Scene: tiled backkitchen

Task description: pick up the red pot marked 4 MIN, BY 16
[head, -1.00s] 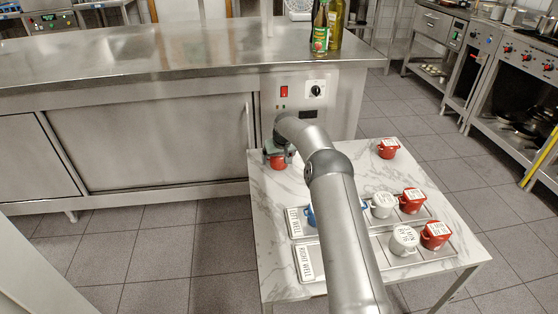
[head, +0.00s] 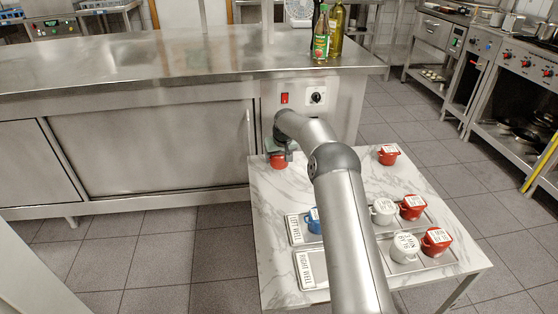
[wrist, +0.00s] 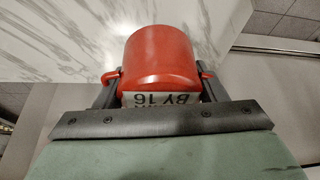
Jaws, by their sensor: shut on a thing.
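My gripper (wrist: 155,95) is shut on a red pot (wrist: 160,55) in the wrist view, one finger at each side by its small handles. The pot's white label shows "BY 16"; the line above it is mostly hidden by my gripper. In the head view the held red pot (head: 279,161) is at the far left corner of the marble table (head: 345,165), partly covered by my gripper (head: 281,152). I cannot tell clearly whether it is off the table top.
Another red pot (head: 388,154) stands at the table's far right. Trays marked LEFT WELL (head: 299,229) and RIGHT WELL (head: 311,271) hold a blue pot (head: 314,220), white pots (head: 383,211) and red pots (head: 411,207). A steel counter (head: 160,70) stands behind.

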